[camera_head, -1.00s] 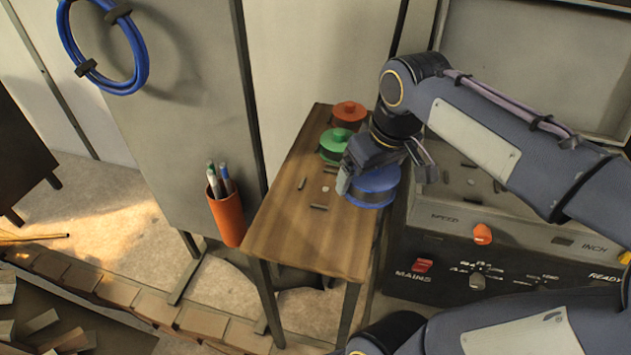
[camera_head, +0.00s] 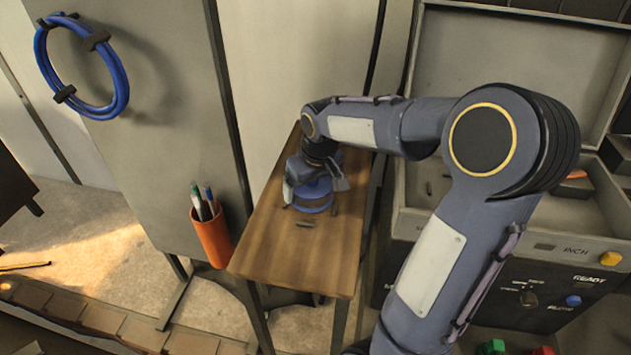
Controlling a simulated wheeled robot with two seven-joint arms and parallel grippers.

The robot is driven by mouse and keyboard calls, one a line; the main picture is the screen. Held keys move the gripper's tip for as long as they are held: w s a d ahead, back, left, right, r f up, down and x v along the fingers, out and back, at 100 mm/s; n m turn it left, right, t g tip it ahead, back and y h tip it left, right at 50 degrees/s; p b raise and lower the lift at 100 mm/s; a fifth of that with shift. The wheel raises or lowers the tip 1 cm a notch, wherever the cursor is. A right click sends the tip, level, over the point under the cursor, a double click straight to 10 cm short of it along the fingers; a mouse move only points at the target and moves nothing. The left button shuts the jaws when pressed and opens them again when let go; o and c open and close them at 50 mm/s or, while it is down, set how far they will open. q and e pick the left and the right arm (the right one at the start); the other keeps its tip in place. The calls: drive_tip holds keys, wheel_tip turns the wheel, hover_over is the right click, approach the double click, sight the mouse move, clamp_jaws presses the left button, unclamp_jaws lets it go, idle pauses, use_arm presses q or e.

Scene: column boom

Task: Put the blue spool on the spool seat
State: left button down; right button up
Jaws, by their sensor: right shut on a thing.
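The blue spool (camera_head: 313,204) is at the middle of the small wooden table, upright as far as I can see. My right gripper (camera_head: 312,190) is shut on it from above, and its fingers and wrist cover the spool's top. The spool is over the spool seat, whose centre it hides; one short dark strip of the seat (camera_head: 305,224) shows just in front of the spool. I cannot tell whether the spool rests on the seat or hangs slightly above it. My left gripper is not in view.
The wooden table (camera_head: 300,258) has bare top toward its front. An orange pen cup (camera_head: 211,238) hangs at its left, and a blue cable coil (camera_head: 119,72) hangs on the grey panel. A control console (camera_head: 550,262) stands to the right.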

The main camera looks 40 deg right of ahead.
sight(309, 194)
drive_tip(key=shift+s+x, duration=0.2)
drive_tip(key=shift+x, duration=1.5)
drive_tip(key=shift+f, duration=0.1)
drive_tip(key=shift+f+b, duration=0.15)
drive_tip(key=shift+b, duration=0.2)
drive_tip(key=o, duration=1.5)
drive_tip(key=shift+s+a, duration=0.1)
